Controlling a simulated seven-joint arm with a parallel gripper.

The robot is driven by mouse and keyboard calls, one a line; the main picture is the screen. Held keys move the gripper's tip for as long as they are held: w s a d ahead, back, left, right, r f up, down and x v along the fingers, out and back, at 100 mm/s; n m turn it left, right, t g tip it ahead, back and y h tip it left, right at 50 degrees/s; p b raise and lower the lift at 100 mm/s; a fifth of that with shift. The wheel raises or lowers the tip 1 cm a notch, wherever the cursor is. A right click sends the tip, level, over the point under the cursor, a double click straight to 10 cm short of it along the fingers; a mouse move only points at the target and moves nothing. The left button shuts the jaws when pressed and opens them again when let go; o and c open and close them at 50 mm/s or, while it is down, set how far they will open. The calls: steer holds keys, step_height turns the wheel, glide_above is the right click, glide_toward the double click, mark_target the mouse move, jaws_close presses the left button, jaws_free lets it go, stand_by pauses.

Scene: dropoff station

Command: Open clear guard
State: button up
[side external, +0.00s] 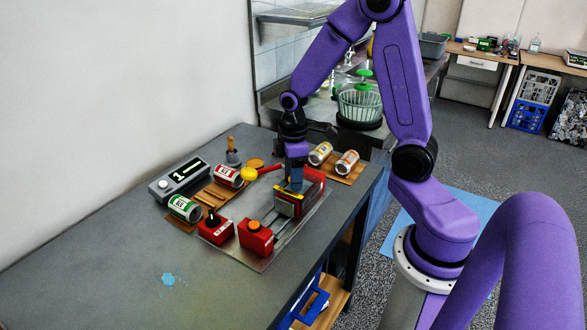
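My gripper (296,184) points down at the red and yellow fixture (313,184) on the metal plate (262,262). Its fingertips are at or just above the fixture's near-left side, small in the view. I cannot tell whether they touch it, or whether they are open or shut. A grey, flat-faced piece (285,207) with a yellow upper edge stands at the fixture's front, below my gripper. I cannot make out the clear guard with certainty; it may be part of this fixture, partly hidden by my gripper.
Red boxes with an orange knob (255,237) and a black knob (215,228) stand in front. A grey display unit (179,179) is at left.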

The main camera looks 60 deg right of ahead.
step_height(320, 180, up, 17)
steer(key=shift+r, duration=0.2)
stand_by(0.4)
stand_by(0.3)
steer(key=s+a+f+n, duration=0.1)
steer(key=s+a+f, duration=0.2)
steer(key=s, duration=0.4)
steer(key=s+a+f+n, duration=0.1)
steer(key=s+a+f, duration=0.1)
steer(key=s+a, duration=0.3)
steer(key=s+a+f+n, duration=0.1)
steer(key=s+a+f, duration=0.2)
steer(key=s, duration=0.5)
steer(key=shift+s+a+f+n, duration=0.3)
steer(key=shift+s+a+f, duration=0.05)
steer(key=shift+a, duration=0.25)
stand_by(0.8)
